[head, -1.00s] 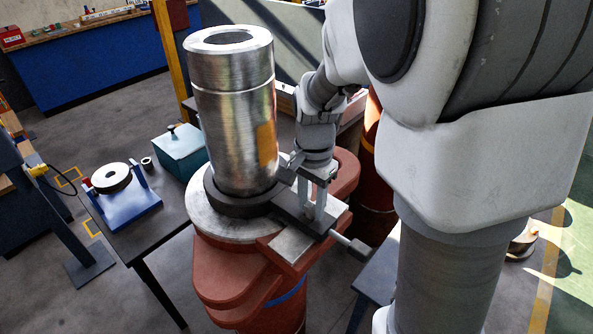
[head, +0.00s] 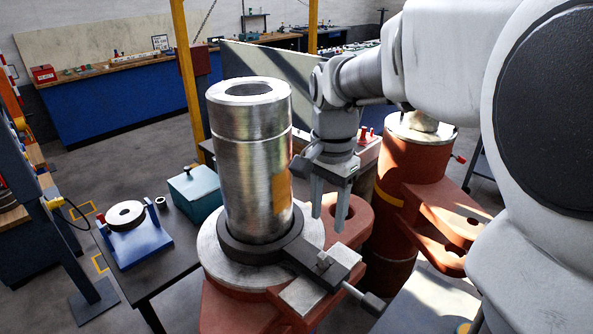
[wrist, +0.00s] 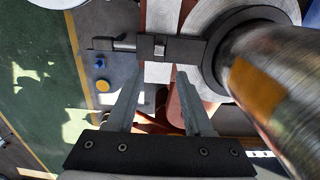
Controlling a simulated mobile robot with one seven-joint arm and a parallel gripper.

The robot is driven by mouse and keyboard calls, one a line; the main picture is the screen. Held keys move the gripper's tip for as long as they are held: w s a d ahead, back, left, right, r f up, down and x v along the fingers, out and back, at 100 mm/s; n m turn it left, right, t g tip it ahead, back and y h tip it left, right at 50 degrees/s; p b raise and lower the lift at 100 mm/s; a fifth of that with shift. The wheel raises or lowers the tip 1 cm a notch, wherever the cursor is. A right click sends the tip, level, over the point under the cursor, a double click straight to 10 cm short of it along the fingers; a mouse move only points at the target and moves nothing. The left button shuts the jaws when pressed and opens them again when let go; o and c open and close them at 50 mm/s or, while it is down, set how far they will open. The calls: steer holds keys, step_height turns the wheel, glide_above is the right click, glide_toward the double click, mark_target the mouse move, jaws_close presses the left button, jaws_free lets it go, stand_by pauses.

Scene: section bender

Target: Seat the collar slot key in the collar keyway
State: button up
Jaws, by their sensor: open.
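The collar slot key (head: 318,257) is a dark flat bar with a small upright lug and a rod-like end pointing outward. It lies on a pale plate, its inner end meeting the dark collar (head: 238,250) around the foot of the steel cylinder (head: 250,165). The wrist view shows the key (wrist: 183,50) in line with the collar (wrist: 213,48). I cannot see how deep its inner end sits in the keyway. My gripper (head: 328,222) is open and empty, pointing down above and behind the key. In the wrist view the fingers (wrist: 160,78) stand apart, clear of the lug.
The tall cylinder stands close left of my gripper. A red pedestal (head: 240,300) carries the collar; another red roll column (head: 405,180) stands behind right. A dark table (head: 160,255) at left holds a blue fixture (head: 140,245) and a teal box (head: 195,190).

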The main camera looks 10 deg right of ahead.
steer(key=s+r+n+t, duration=0.2)
steer(key=s+n+t, duration=0.3)
steer(key=s+n, duration=0.5)
steer(key=shift+s+n+t, duration=0.3)
steer(key=shift+s+n, duration=0.1)
steer(key=shift+s, duration=1.55)
steer(key=shift+r, duration=0.1)
